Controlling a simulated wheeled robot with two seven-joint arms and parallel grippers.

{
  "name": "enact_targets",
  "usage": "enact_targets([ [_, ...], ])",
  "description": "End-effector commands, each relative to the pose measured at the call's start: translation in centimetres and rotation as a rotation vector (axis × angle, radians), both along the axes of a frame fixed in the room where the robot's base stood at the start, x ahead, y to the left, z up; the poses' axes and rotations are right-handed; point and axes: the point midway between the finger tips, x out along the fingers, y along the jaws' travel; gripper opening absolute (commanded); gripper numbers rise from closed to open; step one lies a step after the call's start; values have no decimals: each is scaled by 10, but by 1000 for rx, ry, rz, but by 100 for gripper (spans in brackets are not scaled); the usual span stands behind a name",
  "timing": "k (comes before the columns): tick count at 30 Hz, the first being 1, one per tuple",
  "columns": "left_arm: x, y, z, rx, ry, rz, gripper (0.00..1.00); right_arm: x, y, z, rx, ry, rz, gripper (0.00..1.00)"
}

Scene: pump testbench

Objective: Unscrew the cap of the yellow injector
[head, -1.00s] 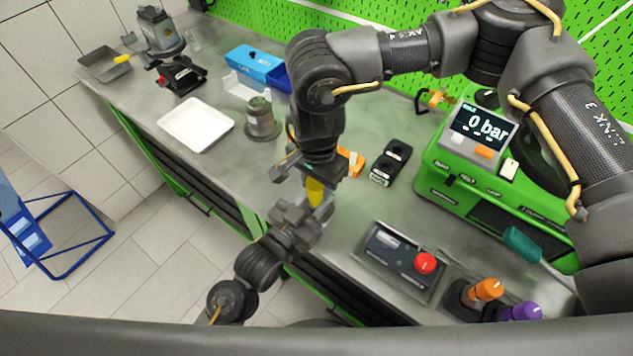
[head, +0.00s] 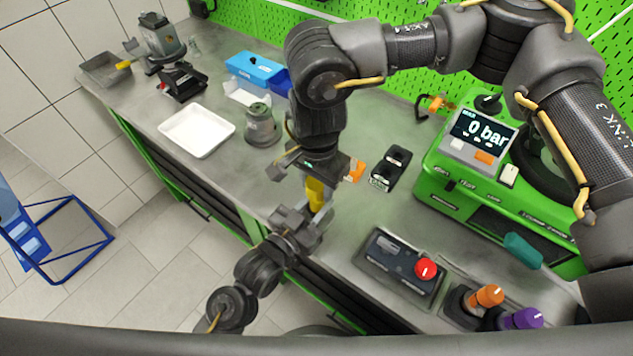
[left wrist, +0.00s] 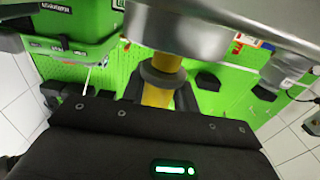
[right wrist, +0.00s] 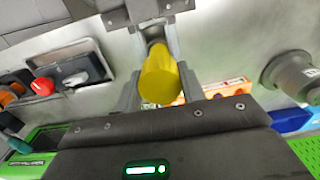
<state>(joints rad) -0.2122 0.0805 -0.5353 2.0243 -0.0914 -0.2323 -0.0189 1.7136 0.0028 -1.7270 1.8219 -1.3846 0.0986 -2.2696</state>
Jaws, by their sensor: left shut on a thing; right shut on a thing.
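The yellow injector (head: 315,192) stands roughly upright between my two grippers, above the bench's front edge. My right gripper (head: 319,203) comes down from above and is shut on its upper part. In the right wrist view the rounded yellow end (right wrist: 162,78) sits between the fingers. My left gripper (head: 301,219) is shut on the lower part from below; it also shows at the top of the right wrist view (right wrist: 146,15). In the left wrist view a dark ring (left wrist: 162,76) surrounds the yellow body. The seam of the cap cannot be made out.
A black control box (head: 400,265) with a red knob and orange and purple knobs (head: 489,295) lie right of the grippers. The green tester (head: 490,190) reads 0 bar. A white tray (head: 197,131) and grey pot (head: 261,125) stand left. A black holder (head: 390,168) is behind.

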Motion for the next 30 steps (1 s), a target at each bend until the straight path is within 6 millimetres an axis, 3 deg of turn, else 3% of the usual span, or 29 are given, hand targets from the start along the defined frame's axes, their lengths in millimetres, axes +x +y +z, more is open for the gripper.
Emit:
enact_targets([
  [10, -1, 0, -3, 4, 5, 0, 0, 0, 0, 36, 1, -2, 0, 12],
  [17, -1, 0, -3, 4, 5, -1, 0, 0, 0, 39, 1, -1, 0, 12],
  [18, -1, 0, -3, 4, 5, -1, 32, 0, 0, 39, 1, -1, 0, 12],
  [21, -1, 0, -3, 4, 5, 0, 45, 0, 0, 39, 1, -1, 0, 12],
  [24, 0, 0, -2, 3, 4, 0, 55, 0, 0, 39, 1, -1, 0, 12],
  [30, 0, 0, -1, 1, 2, 0, 55, 0, 0, 39, 1, -1, 0, 12],
])
